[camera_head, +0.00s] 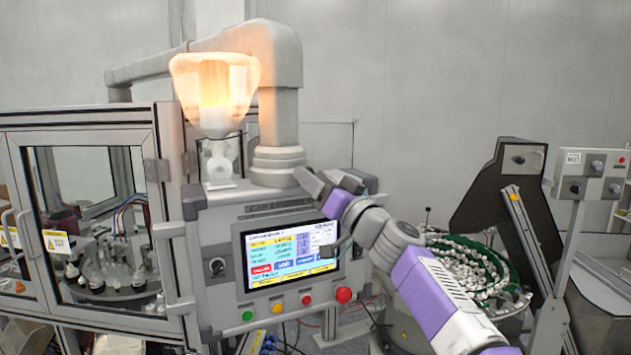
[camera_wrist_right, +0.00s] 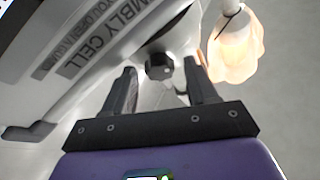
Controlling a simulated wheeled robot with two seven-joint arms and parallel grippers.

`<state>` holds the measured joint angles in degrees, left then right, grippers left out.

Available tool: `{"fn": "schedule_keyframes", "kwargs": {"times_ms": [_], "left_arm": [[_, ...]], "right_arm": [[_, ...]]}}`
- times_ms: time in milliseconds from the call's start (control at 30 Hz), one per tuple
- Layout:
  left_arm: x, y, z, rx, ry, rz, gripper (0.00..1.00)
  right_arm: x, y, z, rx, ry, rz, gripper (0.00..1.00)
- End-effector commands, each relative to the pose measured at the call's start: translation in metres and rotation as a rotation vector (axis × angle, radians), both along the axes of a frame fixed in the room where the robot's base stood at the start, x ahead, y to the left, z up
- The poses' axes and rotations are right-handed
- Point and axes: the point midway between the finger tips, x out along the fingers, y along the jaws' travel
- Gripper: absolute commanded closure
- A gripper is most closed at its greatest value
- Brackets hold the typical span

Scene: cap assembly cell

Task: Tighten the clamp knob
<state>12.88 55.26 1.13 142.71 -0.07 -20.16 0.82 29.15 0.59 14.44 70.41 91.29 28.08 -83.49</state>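The clamp knob (camera_wrist_right: 158,66) is a small dark faceted knob on a pale bracket in the right wrist view. I cannot make it out clearly in the head view. My right gripper (camera_wrist_right: 161,72) is open, with its two dark fingers well apart. The knob appears between the fingertips in that view, with a visible gap on each side. In the head view my right gripper (camera_head: 306,180) is above the top edge of the control panel, right of the grey post, its fingers hard to see. My left gripper is not in view.
The control panel (camera_head: 217,262) with its screen and buttons stands below my right gripper. A glazed machine cabinet (camera_head: 80,115) stands at left. A round feeder (camera_head: 470,270) with pale caps is at right.

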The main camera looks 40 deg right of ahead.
Motion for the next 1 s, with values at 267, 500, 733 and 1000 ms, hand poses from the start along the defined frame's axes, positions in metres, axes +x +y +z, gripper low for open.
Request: {"fn": "schedule_keyframes", "kwargs": {"times_ms": [267, 500, 733, 1000], "left_arm": [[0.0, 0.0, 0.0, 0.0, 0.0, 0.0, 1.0], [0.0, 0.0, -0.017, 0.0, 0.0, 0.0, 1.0], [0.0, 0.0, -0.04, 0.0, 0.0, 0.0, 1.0], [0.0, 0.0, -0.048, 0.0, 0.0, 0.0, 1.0]], "right_arm": [[0.0, 0.0, 0.0, 0.0, 0.0, 0.0, 0.4], [-0.019, -0.003, -0.011, -0.003, -0.001, -0.001, 0.4], [-0.052, -0.007, -0.023, -0.002, -0.002, -0.003, 0.4], [-0.07, -0.01, -0.028, 0.0, 0.0, 0.0, 0.4]]}}
